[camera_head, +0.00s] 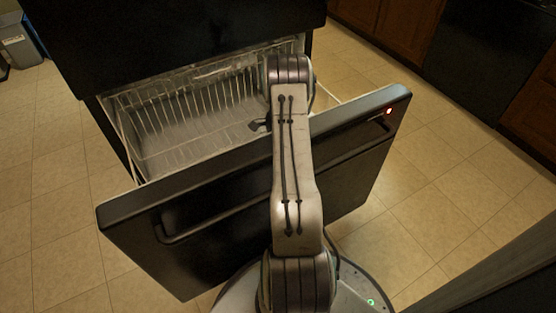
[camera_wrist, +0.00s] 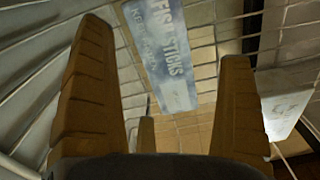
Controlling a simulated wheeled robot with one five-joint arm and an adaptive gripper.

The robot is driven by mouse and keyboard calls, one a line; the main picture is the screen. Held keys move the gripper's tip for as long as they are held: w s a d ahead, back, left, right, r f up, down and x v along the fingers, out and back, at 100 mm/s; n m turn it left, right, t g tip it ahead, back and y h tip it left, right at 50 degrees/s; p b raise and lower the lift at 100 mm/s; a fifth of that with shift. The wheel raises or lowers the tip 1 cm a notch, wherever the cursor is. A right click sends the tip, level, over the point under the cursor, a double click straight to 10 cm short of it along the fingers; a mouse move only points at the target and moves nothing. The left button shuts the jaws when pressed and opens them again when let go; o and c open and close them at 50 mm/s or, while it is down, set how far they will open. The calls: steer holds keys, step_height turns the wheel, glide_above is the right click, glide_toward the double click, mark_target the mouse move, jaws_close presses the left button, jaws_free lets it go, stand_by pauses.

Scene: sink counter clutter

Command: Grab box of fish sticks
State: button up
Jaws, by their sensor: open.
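The box of fish sticks (camera_wrist: 165,55) shows in the wrist view as a blue and tan box with "FISH STICKS" lettering, lying against the white wire basket. My gripper (camera_wrist: 165,75) is open, and its two tan fingers stand on either side of the box's lower part in the picture. The box lies beyond the fingers, with no clear contact. In the head view my arm reaches over the drawer front into the open freezer drawer (camera_head: 250,196).
The wire basket (camera_head: 185,118) looks mostly empty on its left side. A white box-like thing (camera_wrist: 286,112) is at the right of the wrist view. The drawer front with its handle (camera_head: 215,217) stands between my base and the basket. Tiled floor (camera_head: 450,165) is clear around.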

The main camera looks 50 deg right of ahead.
steer(key=shift+f+b, duration=1.45)
steer(key=shift+f, duration=1.7)
steer(key=shift+c, duration=0.5)
steer(key=c, duration=1.3)
steer(key=shift+r, duration=0.1)
